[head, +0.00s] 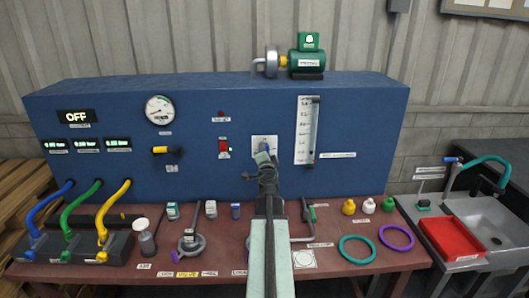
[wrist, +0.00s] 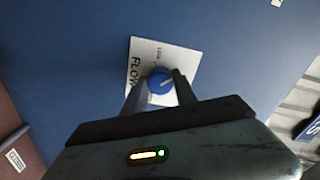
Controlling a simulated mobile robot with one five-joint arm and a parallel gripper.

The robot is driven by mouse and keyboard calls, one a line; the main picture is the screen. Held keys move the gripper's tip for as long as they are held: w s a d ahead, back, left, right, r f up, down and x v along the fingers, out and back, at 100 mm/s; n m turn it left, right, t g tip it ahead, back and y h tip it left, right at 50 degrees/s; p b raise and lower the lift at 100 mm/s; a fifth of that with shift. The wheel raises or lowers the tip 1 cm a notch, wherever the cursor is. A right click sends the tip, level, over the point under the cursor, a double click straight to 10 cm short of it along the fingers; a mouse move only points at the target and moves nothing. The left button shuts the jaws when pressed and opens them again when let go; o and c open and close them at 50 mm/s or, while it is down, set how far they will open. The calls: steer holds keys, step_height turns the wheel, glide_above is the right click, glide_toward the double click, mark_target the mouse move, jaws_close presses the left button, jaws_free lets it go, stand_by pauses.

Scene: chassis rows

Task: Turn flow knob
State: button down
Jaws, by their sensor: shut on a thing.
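The flow knob (wrist: 160,81) is a round blue knob with a pale pointer line, on a white plate (wrist: 181,54) marked FLOW in the wrist view. My gripper (wrist: 160,86) is shut on the knob, with one finger on each side of it. In the head view my gripper (head: 264,158) reaches up to the white plate (head: 264,140) on the blue panel, and a little of the blue knob (head: 267,148) shows. The rest of the knob is hidden there by my gripper.
The blue panel (head: 365,120) stands behind a red-brown bench (head: 335,262). A red switch (head: 224,147) is left of the plate and a clear flow tube (head: 307,130) is right of it. Small bottles, rings and hoses lie on the bench. A sink (head: 490,225) is at right.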

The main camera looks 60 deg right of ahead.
steer(key=shift+a+m, duration=0.1)
steer(key=shift+m, duration=1.8)
steer(key=c, duration=1)
jaws_free()
